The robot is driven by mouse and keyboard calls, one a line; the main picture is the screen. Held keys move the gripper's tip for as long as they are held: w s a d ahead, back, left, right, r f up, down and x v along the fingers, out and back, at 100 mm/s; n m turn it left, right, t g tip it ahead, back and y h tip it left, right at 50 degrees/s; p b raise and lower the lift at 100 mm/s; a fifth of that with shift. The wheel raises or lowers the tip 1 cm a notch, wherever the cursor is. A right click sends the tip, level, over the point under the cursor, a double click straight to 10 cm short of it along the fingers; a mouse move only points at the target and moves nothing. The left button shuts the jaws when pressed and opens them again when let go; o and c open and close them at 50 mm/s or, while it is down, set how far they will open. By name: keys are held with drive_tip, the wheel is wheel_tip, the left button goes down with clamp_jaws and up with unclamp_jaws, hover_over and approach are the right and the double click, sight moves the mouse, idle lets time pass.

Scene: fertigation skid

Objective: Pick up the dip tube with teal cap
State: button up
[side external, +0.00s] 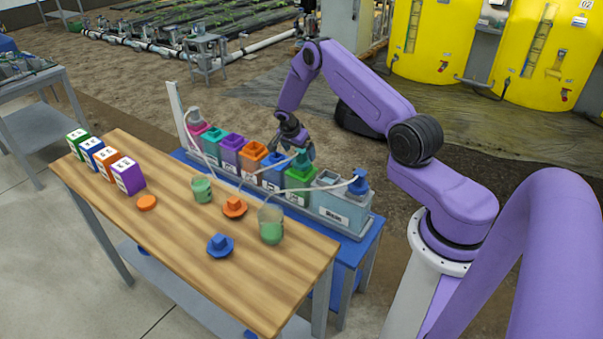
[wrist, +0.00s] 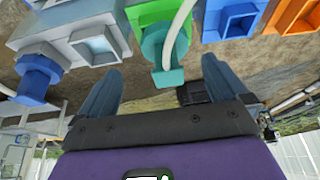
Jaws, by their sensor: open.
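The dip tube with teal cap (wrist: 165,58) shows in the wrist view, with its pale tube curving up over the cap. In the side external view the teal cap (side external: 302,159) is at the green tank (side external: 299,179), just below my gripper (side external: 297,146). My gripper is open. In the wrist view its two blue-grey fingers (wrist: 160,75) stand to the left and right of the teal cap, with visible gaps. I cannot tell whether the cap is fully between the fingertips in depth. The tube's lower end is hidden.
A blue-capped dip tube (side external: 358,184) stands on the grey tank (side external: 343,204) to the right. Several coloured tanks line the blue bench. The wooden table (side external: 180,235) in front holds cups (side external: 271,226), loose caps (side external: 220,245) and labelled boxes (side external: 128,177). Thin tubes arch over the tanks.

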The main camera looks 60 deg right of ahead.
sight(302, 158)
drive_tip(key=shift+x, duration=1.15)
drive_tip(key=shift+w+d+x, duration=0.1)
drive_tip(key=shift+d+x, duration=0.05)
drive_tip(key=shift+x, duration=0.7)
drive_tip(key=shift+w+d+x, duration=0.15)
drive_tip(key=shift+x, duration=0.7)
drive_tip(key=shift+w+d+x, duration=0.1)
drive_tip(key=shift+d+x, duration=0.05)
drive_tip(key=shift+x, duration=0.7)
drive_tip(key=shift+r, duration=0.2)
drive_tip(key=c, duration=1.5)
drive_tip(key=shift+o, duration=0.2)
